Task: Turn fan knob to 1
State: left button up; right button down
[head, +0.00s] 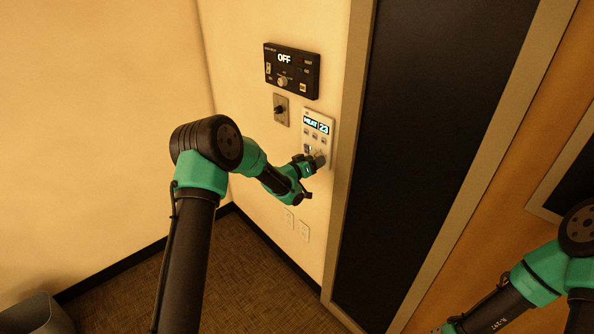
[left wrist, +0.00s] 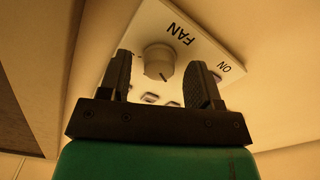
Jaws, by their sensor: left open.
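The fan knob (left wrist: 159,62) is a round grey-white knob on a white wall panel, under the printed word FAN. In the left wrist view my left gripper (left wrist: 165,75) is open, with one dark finger on each side of the knob. I cannot tell whether either finger touches it. In the head view the white panel (head: 318,125) has a lit display reading HEAT 23, and my left gripper (head: 314,162) is at its lower part, hiding most of the knob there. The knob's numbers are not readable.
A black control box (head: 292,70) reading OFF is on the wall above. A small metal plate with a dark knob (head: 280,109) is left of the panel. A door frame (head: 352,120) stands close on the right. Wall outlets (head: 304,231) are below.

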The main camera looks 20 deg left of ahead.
pick_arm(q)
jog(key=v, duration=1.7)
jog(key=shift+f, duration=0.1)
jog(key=s+d+f+n+g+y, duration=0.25)
jog(key=s+f+g, duration=0.2)
jog(key=f, duration=0.85)
jog(key=s+d+f+g, duration=0.2)
jog(key=s+f+g, duration=0.1)
jog(key=s, duration=0.6)
jog(key=s+d+f+g+y, duration=0.1)
jog(key=s+f+g, duration=0.3)
jog(key=s, duration=0.5)
jog(key=s+d+f+g+y, duration=0.1)
jog(key=s+d+f+g, duration=0.2)
jog(key=s+f, duration=0.4)
jog(key=shift+s+d+f, duration=0.25)
jog(key=shift+s+d, duration=0.2)
jog(key=shift+s, duration=0.5)
jog(key=shift+g, duration=0.25)
